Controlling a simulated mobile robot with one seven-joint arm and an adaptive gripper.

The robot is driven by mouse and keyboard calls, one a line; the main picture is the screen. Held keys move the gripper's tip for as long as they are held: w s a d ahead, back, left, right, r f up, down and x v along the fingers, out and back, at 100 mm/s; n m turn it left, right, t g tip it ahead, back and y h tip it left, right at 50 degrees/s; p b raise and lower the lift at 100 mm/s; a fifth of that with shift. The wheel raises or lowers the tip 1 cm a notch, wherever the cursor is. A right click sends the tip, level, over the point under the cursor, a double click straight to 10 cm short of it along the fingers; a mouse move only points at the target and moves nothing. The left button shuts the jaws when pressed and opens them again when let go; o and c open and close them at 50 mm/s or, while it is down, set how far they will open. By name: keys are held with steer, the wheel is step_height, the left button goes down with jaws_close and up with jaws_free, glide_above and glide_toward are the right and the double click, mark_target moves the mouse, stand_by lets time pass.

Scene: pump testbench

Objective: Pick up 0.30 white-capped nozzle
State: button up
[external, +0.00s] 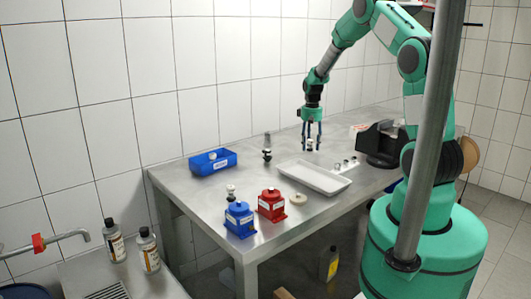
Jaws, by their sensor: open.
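My gripper (312,134) points down over the far part of the steel table, with its fingers apart. A small white-and-dark piece (310,146) shows between or just behind the fingertips; I cannot tell whether they touch it. It may be a nozzle, but no label can be read. Several small light pieces (345,164) stand to the right of the gripper. A dark upright piece with a light top (267,146) stands left of it, and another white-topped dark piece (231,191) stands near the blue pump. Which one is the 0.30 nozzle cannot be told.
A white tray (341,188) lies just in front of the gripper. A blue bin (195,169) is at the left, blue (239,220) and red (271,205) units in front. A black device (378,143) stands at the right. The table's right front edge is bare.

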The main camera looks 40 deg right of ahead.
steer(key=shift+c, duration=0.2)
stand_by(0.3)
jaws_close()
steer(key=shift+r, duration=0.2)
steer(key=shift+r, duration=0.6)
step_height(320, 180, up, 2)
steer(key=shift+r+p, duration=0.2)
steer(key=shift+p, duration=0.35)
steer(key=s+a, duration=0.1)
steer(key=s, duration=0.4)
steer(key=s+a+p, duration=0.1)
steer(key=s+a, duration=0.1)
steer(key=s, duration=0.3)
steer(key=s+a+r, duration=0.1)
steer(key=s+a, duration=0.1)
steer(key=s, duration=0.3)
steer(key=shift+a+p, duration=0.2)
steer(key=shift+p, duration=0.1)
